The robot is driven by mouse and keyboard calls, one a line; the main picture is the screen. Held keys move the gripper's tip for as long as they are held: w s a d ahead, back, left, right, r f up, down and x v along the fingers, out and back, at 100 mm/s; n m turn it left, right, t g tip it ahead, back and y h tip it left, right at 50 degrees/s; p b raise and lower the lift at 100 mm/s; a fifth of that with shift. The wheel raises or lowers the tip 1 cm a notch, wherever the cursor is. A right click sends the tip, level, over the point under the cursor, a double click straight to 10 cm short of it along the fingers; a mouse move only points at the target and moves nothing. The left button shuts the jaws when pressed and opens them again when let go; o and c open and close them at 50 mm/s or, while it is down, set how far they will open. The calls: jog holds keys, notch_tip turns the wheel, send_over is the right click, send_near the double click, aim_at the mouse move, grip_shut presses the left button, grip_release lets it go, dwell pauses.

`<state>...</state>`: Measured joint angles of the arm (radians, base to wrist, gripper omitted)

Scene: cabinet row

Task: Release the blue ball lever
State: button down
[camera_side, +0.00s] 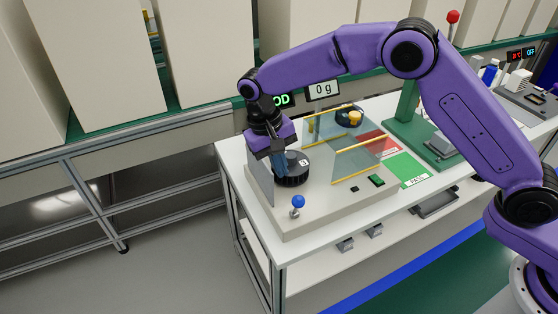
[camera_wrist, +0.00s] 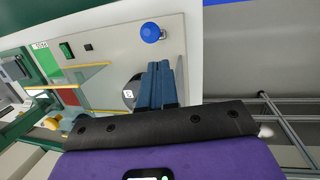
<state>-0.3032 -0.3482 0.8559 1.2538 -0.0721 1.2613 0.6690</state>
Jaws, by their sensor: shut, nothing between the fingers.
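The blue ball lever (camera_side: 298,201) stands at the front left corner of the grey base plate, its ball on top of a short metal stem. In the wrist view the blue ball (camera_wrist: 150,32) shows near the top centre, beyond the fingertips and apart from them. My gripper (camera_side: 279,172) is shut and empty. It points down beside the round black knob (camera_side: 293,172), behind the lever in the side view. In the wrist view the blue fingers (camera_wrist: 160,68) are together and partly cover the knob (camera_wrist: 131,92). I cannot tell whether the fingers touch the knob.
Clear panels with yellow edges (camera_side: 358,146) stand right of the knob. Green and black buttons (camera_side: 376,181) sit at the plate's front. A display reading 0 g (camera_side: 323,90) stands behind. A red and a green PASS area (camera_side: 408,170) lie to the right. Free room surrounds the ball.

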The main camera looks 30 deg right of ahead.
aim_at(293, 201)
jog(key=w+x, duration=0.1)
jog(key=x, duration=0.5)
jog(key=shift+s+f, duration=0.35)
jog(key=shift+s, duration=0.2)
jog(key=shift+s+d+t, duration=0.1)
jog(key=shift+s+t, duration=0.6)
jog(key=shift+s, duration=0.6)
